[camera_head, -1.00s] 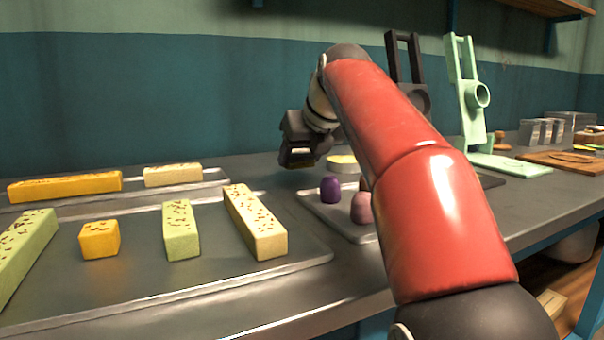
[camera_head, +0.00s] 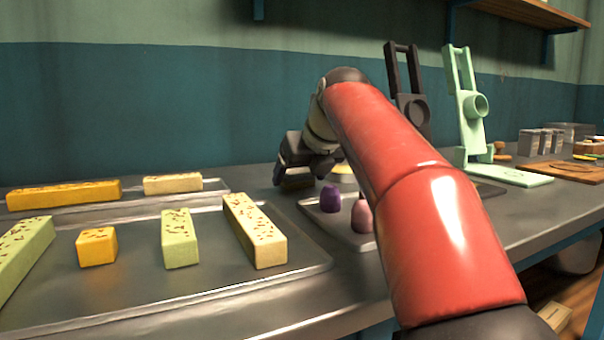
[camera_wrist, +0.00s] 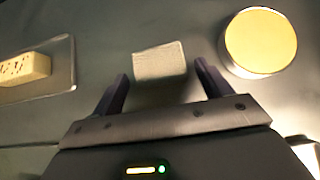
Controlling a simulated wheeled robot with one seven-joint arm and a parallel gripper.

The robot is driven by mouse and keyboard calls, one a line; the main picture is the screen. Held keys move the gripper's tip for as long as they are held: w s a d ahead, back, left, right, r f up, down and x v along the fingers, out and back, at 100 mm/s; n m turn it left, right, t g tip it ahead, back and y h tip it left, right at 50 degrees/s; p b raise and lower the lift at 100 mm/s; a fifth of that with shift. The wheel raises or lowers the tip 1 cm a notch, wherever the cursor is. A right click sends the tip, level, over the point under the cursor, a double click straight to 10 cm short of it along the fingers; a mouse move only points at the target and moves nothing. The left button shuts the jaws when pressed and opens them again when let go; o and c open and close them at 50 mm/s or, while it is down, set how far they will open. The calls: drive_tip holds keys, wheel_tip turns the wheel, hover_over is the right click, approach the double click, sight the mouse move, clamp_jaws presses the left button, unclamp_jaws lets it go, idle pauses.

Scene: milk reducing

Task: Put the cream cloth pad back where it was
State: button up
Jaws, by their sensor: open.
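The cream cloth pad (camera_wrist: 158,58) lies flat on the grey counter in the wrist view. My gripper (camera_wrist: 162,71) is open, with one fingertip at each side of the pad's near end. The pad is not gripped, and I cannot tell how high the fingertips are above the counter. In the head view my gripper (camera_head: 298,176) is low over the counter, behind the front trays, and mostly hides the pad's spot.
A round container with a yellow top (camera_wrist: 261,41) stands close to the right fingertip. A tray with a cream bar (camera_wrist: 24,69) is at the left. A small tray with a purple piece (camera_head: 330,198) and a pink piece (camera_head: 362,215) is in front.

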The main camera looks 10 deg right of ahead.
drive_tip(key=p+v, duration=0.3)
drive_tip(key=v, duration=0.9)
